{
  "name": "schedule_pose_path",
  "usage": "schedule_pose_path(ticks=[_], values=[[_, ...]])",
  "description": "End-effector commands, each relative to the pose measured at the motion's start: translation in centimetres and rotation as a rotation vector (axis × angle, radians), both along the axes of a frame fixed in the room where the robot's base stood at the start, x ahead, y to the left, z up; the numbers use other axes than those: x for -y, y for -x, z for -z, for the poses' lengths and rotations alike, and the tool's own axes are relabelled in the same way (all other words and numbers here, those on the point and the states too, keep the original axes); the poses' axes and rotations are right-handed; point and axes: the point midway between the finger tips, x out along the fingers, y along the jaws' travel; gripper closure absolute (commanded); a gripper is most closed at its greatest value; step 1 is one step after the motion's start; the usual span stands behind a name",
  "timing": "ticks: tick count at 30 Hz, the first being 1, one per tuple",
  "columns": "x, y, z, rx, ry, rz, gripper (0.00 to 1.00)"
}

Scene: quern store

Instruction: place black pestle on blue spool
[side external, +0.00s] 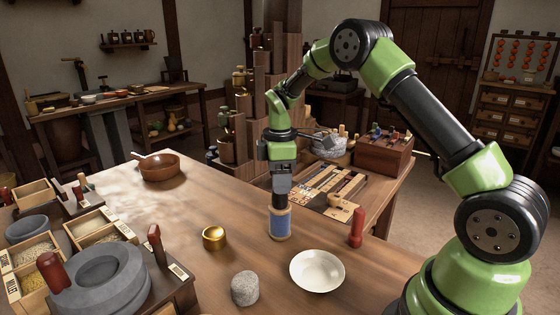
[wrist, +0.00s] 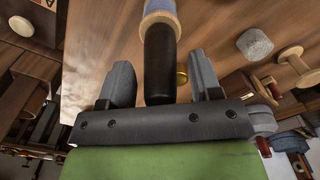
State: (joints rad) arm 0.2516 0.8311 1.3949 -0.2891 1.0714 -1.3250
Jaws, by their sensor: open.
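The blue spool (side external: 280,224) stands upright on the wooden table, with pale rims and a blue winding. Its end shows at the top edge of the wrist view (wrist: 162,10). The black pestle (wrist: 160,65) is upright, with its lower end at the spool's top; exact contact is hard to tell. My gripper (side external: 280,190) is directly above the spool, pointing down. In the wrist view its fingers (wrist: 160,60) are apart, one on each side of the pestle, with visible gaps. In the side view the gripper hides most of the pestle, leaving a short dark part (side external: 279,203).
A brass pot (side external: 214,238), grey stone cylinder (side external: 245,288), white bowl (side external: 317,270) and red pestle (side external: 356,228) stand around the spool. A game board (side external: 330,185) lies behind. A stone quern (side external: 98,280) and grain trays fill the left. The table's middle left is clear.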

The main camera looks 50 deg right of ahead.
Motion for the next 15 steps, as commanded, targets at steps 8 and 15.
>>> schedule_pose_path(ticks=[8, 15], values=[[0.0, -0.1, -5.6, 0.008, 0.002, 0.0, 0.42], [0.0, -0.1, -10.1, 0.003, 0.001, 0.0, 0.42]])
